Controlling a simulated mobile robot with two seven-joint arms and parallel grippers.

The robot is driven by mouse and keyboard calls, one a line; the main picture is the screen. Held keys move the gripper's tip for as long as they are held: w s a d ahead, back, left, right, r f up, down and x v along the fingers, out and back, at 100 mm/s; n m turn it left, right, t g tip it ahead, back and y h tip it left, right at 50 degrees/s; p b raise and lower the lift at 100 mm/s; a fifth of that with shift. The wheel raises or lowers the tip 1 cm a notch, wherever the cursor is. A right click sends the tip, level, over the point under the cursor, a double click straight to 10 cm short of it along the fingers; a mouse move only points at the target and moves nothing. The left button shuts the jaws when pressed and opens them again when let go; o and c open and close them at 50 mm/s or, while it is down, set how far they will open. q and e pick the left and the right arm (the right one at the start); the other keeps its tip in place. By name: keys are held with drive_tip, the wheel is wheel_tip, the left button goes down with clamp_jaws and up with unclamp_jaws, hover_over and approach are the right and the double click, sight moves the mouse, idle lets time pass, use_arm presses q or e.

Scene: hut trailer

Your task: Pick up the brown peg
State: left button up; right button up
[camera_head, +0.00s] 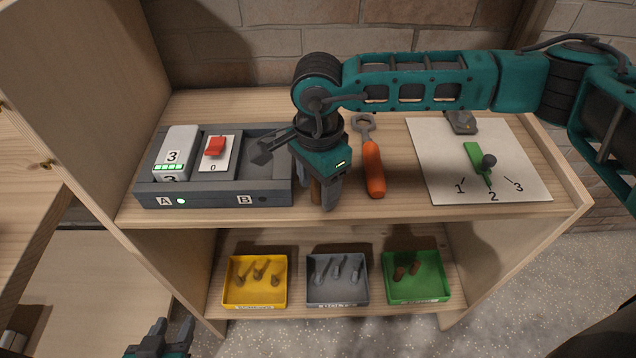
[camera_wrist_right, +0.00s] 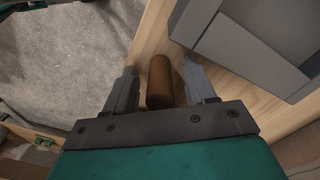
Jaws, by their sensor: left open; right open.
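The brown peg (camera_wrist_right: 160,84) is between the two spread fingers of my right gripper (camera_wrist_right: 159,72) in the right wrist view, with a gap visible on either side. In the head view the brown peg (camera_head: 315,190) is mostly hidden by the fingers, at the front edge of the wooden shelf top. My right gripper (camera_head: 323,192) points down there, just right of the grey box, and is open. My left gripper (camera_head: 164,334) is open, low at the bottom left of the head view, away from the shelf.
A grey box (camera_head: 218,188) with modules marked A and B stands left of my right gripper. An orange-handled wrench (camera_head: 373,170) lies close on its right. A white sheet with a green lever (camera_head: 474,157) is further right. Yellow, grey and green trays sit on the lower shelf.

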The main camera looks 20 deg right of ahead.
clamp_jaws()
idle(0.4)
drive_tip(key=shift+r, duration=0.15)
wheel_tip(320, 180, up, 20)
drive_tip(key=d+f+n, duration=0.3)
drive_tip(key=f+n, duration=0.4)
drive_tip(key=d+f+n, duration=0.3)
drive_tip(key=f+n, duration=0.3)
drive_tip(key=n, duration=0.1)
drive_tip(key=shift+s+d+f, duration=0.25)
drive_tip(key=shift+d+f, duration=0.1)
drive_tip(key=shift+d, duration=0.05)
